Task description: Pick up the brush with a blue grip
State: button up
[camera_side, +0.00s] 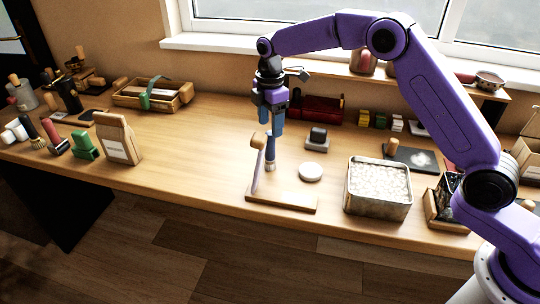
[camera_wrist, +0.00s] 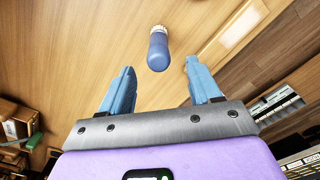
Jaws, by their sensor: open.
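The brush with a blue grip (camera_side: 270,150) stands upright on the table, blue grip up and pale bristle end down, beside a wooden base. In the wrist view the brush (camera_wrist: 157,48) shows ahead of the fingers, its rounded blue end toward me. My gripper (camera_side: 271,122) points down just above the brush, and its blue fingers overlap the grip's top in the side view. In the wrist view my gripper (camera_wrist: 160,78) has its two fingers wide apart with nothing between them. The brush lies beyond the fingertips, roughly centred between them.
A wooden base (camera_side: 290,201) with a leaning post (camera_side: 257,170) stands close in front of the brush. A white round puck (camera_side: 311,172) and a metal tin (camera_side: 379,188) are to the right. A paper bag (camera_side: 117,138) stands left. The table between bag and brush is clear.

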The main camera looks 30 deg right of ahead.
aim_at(270, 141)
jog(key=shift+w+f, duration=0.1)
jog(key=shift+f, duration=3.45)
grip_shut()
